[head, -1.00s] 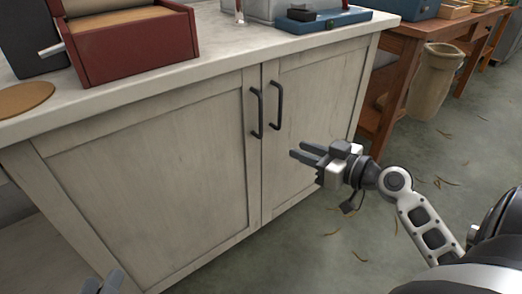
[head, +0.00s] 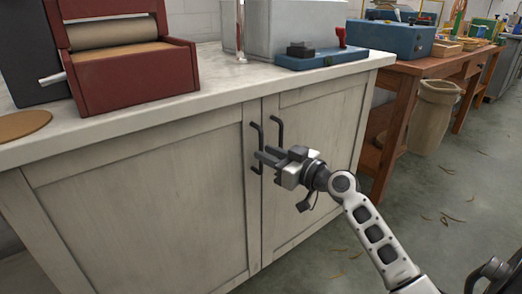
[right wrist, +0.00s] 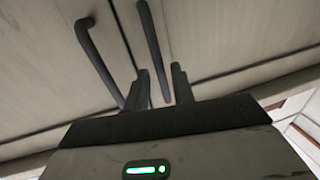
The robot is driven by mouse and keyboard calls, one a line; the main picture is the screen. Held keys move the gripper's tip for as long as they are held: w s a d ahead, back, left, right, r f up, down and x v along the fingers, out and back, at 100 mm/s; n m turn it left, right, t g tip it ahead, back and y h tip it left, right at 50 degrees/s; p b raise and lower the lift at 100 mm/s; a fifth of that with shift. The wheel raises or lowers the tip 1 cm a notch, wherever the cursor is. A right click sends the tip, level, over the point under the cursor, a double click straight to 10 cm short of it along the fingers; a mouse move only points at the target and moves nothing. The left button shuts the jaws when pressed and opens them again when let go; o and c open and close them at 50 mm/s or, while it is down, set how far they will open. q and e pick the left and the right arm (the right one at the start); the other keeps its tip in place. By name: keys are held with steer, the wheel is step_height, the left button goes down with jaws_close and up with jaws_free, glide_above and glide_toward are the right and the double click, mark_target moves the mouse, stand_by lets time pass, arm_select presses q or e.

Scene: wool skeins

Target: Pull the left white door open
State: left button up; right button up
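The left white door (head: 140,205) is a pale panelled cabinet door, shut flush with the front. Its dark bar handle (head: 256,147) stands upright near its right edge; it also shows in the right wrist view (right wrist: 97,60). My right gripper (head: 262,157) is at the handles, with its fingertips at the lower part of the left handle in the head view. In the right wrist view its two fingers (right wrist: 160,86) are apart. My left gripper is out of view.
The right door (head: 325,125) is shut, with its own dark handle (head: 277,132) close beside the left one. A red box-like device (head: 130,75) and a blue tool base (head: 320,58) stand on the white countertop (head: 215,88). A wooden bench (head: 400,90) and bin (head: 432,118) are at the right.

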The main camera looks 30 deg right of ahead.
steer(key=shift+x, duration=1.4)
jaws_close()
steer(key=shift+s, duration=0.15)
